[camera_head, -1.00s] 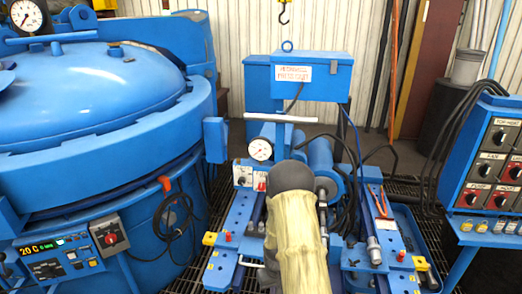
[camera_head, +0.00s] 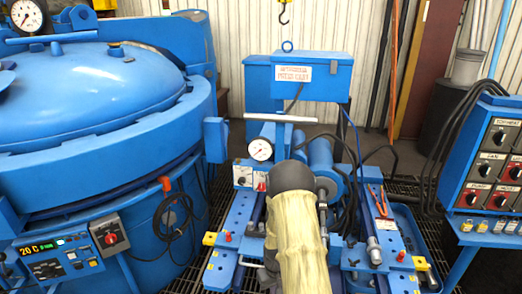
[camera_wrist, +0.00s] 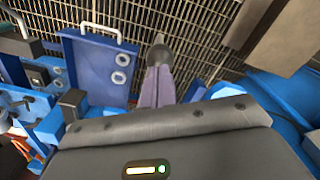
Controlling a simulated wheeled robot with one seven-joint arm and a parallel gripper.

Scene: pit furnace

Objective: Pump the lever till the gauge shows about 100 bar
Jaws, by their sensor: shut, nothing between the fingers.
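The pressure gauge (camera_head: 260,148) is a small white round dial at the back left of the blue pump bench (camera_head: 222,262); its needle is too small to read. My arm, in a pale sleeve with a dark grey elbow, covers the middle of the bench in the head view and hides my gripper there. In the wrist view my gripper (camera_wrist: 158,88) shows as two lilac-grey fingers close together, with nothing between them. A dark rounded knob (camera_wrist: 158,54) shows just beyond the fingertips; I cannot tell whether it is the lever's end or whether they touch.
The large blue furnace (camera_head: 105,95) stands at left, with another gauge (camera_head: 25,16). A switch panel (camera_head: 490,165) is at right. Red-handled pliers (camera_head: 378,200) lie on the bench's right side. A blue plate (camera_wrist: 95,75) with a white handle is beside my fingers, above grating.

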